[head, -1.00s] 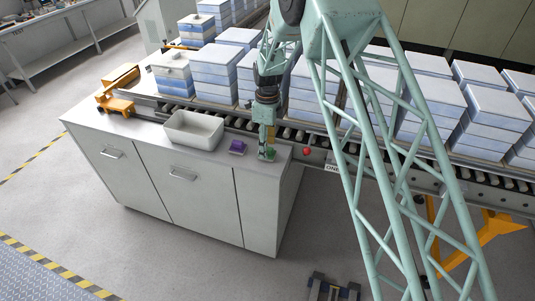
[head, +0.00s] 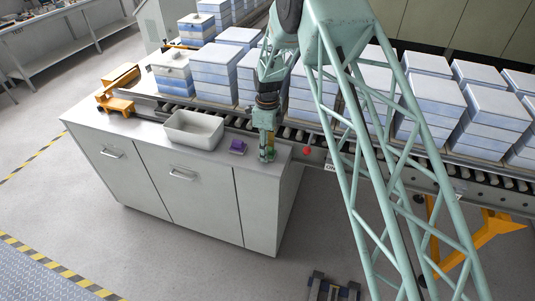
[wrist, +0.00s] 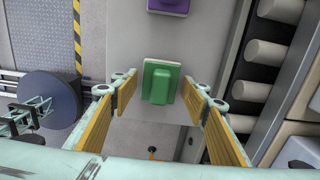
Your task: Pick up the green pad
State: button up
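The green pad (wrist: 161,82) is a green block with a raised ridge, lying on the light grey cabinet top (wrist: 150,121). In the wrist view it sits between the two fingers of my gripper (wrist: 162,88), with a gap on each side. My gripper is open and empty, its yellow-sided fingers spread apart. In the head view my gripper (head: 267,155) points down over the right end of the cabinet top, and it mostly hides the pad there. Its exact height over the pad is hard to tell.
A purple pad (head: 238,146) lies left of my gripper. A white bin (head: 194,129) stands further left. The roller conveyor (head: 295,135) with stacked blue-white blocks runs just behind. A red button (head: 306,151) is to the right. The cabinet's front edge is close.

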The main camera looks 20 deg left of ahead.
jog(key=c, duration=0.7)
jog(key=shift+o, duration=0.2)
jog(key=shift+r, duration=0.1)
jog(key=shift+r, duration=1.7)
jog(key=s+d+b, duration=0.1)
jog(key=s+d, duration=0.1)
jog(key=s, duration=0.5)
jog(key=s+d+r, duration=0.1)
jog(key=s+d, duration=0.2)
jog(key=s, duration=0.5)
jog(key=shift+r+b, duration=0.2)
jog(key=shift+b, duration=0.2)
jog(key=shift+s, duration=0.1)
